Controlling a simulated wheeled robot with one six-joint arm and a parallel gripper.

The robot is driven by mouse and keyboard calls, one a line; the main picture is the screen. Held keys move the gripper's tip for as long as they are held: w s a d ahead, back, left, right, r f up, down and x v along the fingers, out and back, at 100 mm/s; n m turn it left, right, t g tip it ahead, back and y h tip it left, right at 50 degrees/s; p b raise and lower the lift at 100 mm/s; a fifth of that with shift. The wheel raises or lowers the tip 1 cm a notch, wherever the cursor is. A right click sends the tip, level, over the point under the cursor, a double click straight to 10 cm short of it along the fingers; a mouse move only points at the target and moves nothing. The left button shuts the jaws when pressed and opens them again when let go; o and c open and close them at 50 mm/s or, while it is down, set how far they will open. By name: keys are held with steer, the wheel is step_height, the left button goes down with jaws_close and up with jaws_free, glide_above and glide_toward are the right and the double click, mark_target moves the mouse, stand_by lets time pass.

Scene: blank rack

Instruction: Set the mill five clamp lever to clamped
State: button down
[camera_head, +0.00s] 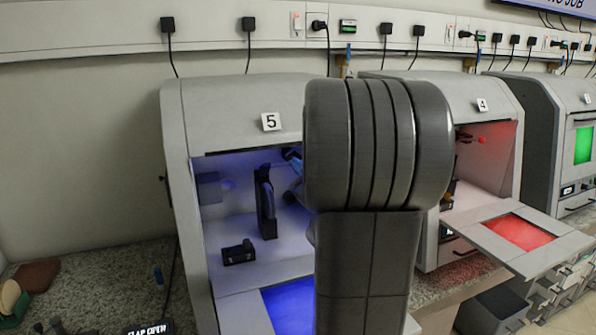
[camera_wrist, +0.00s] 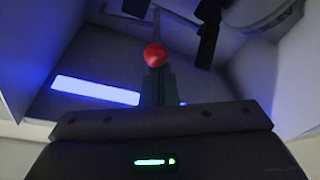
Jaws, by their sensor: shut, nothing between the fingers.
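Mill five (camera_head: 245,105), a grey cabinet marked 5, stands open with blue light inside in the head view. In the wrist view a red ball knob (camera_wrist: 155,54) sits on a thin grey lever (camera_wrist: 161,24), which I take to be the clamp lever. My gripper (camera_wrist: 158,78) is shut and empty, its fingertips directly below the knob in the picture. I cannot tell whether they touch it. In the head view my arm covers the right part of the mill, and the lever does not show there.
Inside mill five stand a dark upright part (camera_head: 266,205) and a small dark block (camera_head: 238,253). A bright blue-white light strip (camera_wrist: 95,90) lies left of my fingers. Mill four (camera_head: 490,115), lit red, stands to the right with its flap (camera_head: 560,245) out.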

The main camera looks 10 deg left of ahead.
steer(key=f+y+b, duration=0.1)
steer(key=b, duration=0.4)
steer(key=f+t+y+b, duration=0.1)
steer(key=f+b, duration=0.1)
steer(key=b, duration=0.3)
steer(key=f+t+b, duration=0.1)
steer(key=b, duration=0.4)
steer(key=shift+s+d+f+n+y+b, duration=0.2)
steer(key=shift+s+n+y+b, duration=0.05)
steer(key=shift+n+y+b, duration=0.15)
steer(key=shift+f+b, duration=0.25)
steer(key=shift+b, duration=0.35)
